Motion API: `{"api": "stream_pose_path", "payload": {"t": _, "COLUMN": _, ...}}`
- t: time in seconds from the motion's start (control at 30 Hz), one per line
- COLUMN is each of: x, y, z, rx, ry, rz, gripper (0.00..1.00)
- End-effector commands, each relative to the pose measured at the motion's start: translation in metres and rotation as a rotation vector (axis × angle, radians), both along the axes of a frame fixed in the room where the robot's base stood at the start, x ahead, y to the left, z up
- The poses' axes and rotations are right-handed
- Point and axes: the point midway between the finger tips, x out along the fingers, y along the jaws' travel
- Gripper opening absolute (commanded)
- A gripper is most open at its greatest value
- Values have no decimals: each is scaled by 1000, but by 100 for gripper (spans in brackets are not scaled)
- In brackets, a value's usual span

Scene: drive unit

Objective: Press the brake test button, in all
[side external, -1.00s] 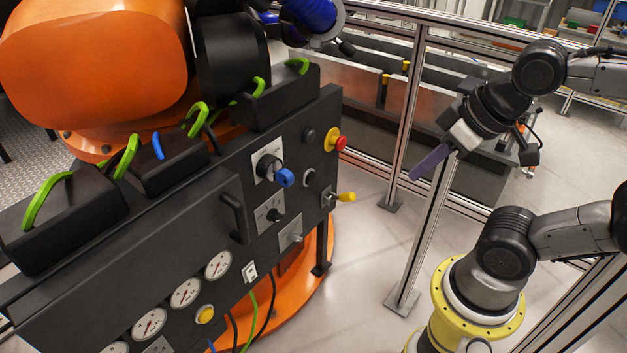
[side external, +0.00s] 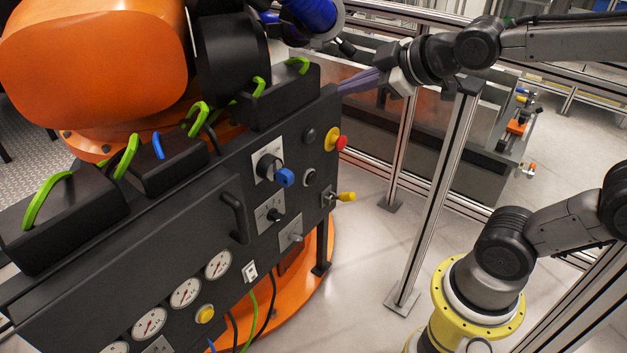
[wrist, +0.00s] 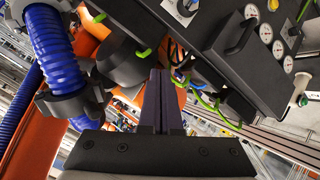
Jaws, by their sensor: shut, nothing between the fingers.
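The black control panel (side external: 190,235) carries several controls, and no label is readable, so I cannot tell which is the brake test button. A round yellow button (side external: 205,314) sits low beside the gauges; a yellow button also shows in the wrist view (wrist: 272,5). A dark round button (side external: 309,135) is near the panel's upper right, and a dark round control with a light ring (side external: 309,178) is below it. My gripper (side external: 343,88) is shut and empty, beside the panel's upper right corner and apart from the buttons. Its purple-grey fingers (wrist: 158,74) show together in the wrist view.
A red knob on a yellow base (side external: 335,140), a blue-handled knob (side external: 285,177) and a yellow-tipped lever (side external: 345,197) stick out from the panel. A black handle (side external: 235,217) protrudes. Metal fence posts (side external: 437,195) stand right of it. A blue hose (wrist: 55,55) is near my gripper.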

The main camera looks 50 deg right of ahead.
Motion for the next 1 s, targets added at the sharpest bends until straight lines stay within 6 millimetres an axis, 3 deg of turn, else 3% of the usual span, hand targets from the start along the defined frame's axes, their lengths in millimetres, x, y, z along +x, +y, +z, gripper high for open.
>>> {"api": "stream_pose_path", "payload": {"t": 0.1, "x": 53, "y": -16, "z": -6, "rx": -131, "ry": -43, "rz": 50, "gripper": 0}}
{"api": "stream_pose_path", "payload": {"t": 0.27, "x": 116, "y": -41, "z": -33, "rx": -286, "ry": -83, "rz": 112, "gripper": 0}}
{"api": "stream_pose_path", "payload": {"t": 0.4, "x": 157, "y": -66, "z": -73, "rx": -390, "ry": -90, "rz": 157, "gripper": 0}}
{"api": "stream_pose_path", "payload": {"t": 0.5, "x": 177, "y": -84, "z": -108, "rx": -442, "ry": -86, "rz": 182, "gripper": 0}}
{"api": "stream_pose_path", "payload": {"t": 0.73, "x": 196, "y": -123, "z": -201, "rx": -500, "ry": -47, "rz": 219, "gripper": 0}}
{"api": "stream_pose_path", "payload": {"t": 1.0, "x": 177, "y": -157, "z": -314, "rx": -470, "ry": 46, "rz": 225, "gripper": 0}}
